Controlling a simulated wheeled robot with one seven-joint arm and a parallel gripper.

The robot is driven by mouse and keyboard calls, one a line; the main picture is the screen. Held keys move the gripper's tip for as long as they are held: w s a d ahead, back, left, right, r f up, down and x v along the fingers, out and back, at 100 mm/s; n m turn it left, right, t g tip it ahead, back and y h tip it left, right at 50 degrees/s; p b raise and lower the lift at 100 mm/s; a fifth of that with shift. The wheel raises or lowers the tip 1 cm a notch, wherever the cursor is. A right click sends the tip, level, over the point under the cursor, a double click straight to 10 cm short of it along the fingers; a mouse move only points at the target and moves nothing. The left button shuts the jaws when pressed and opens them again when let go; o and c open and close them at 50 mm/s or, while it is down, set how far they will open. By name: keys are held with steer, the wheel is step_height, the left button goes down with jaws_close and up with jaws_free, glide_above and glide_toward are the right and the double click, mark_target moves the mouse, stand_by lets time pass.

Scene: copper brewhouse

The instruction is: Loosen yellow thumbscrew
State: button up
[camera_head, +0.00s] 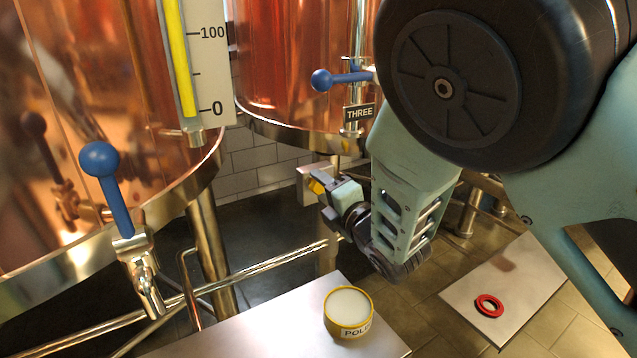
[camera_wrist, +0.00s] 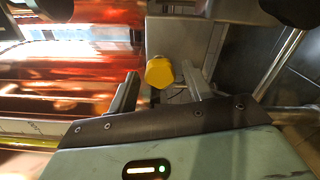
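The yellow thumbscrew (camera_wrist: 160,72) sits on a grey metal block (camera_wrist: 184,42) in the wrist view. It lies between the tips of my gripper (camera_wrist: 158,78), with a visible gap to the right finger and a smaller one to the left. My gripper is open and empty. In the head view my gripper (camera_head: 328,198) reaches left at the same block (camera_head: 306,180), below the tank marked THREE. The thumbscrew (camera_head: 316,186) shows there as a small yellow patch, partly hidden by my gripper. I cannot tell whether a finger touches it.
Copper tanks (camera_head: 300,60) stand behind, with blue-knobbed valve levers (camera_head: 340,79) and a yellow-column gauge (camera_head: 178,60). A steel pipe (camera_head: 262,266) runs below. A yellow tin (camera_head: 348,312) stands on a front metal table (camera_head: 262,325). A red ring (camera_head: 489,306) lies on another surface at right.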

steer(key=shift+s, duration=0.1)
steer(key=v, duration=0.6)
stand_by(0.5)
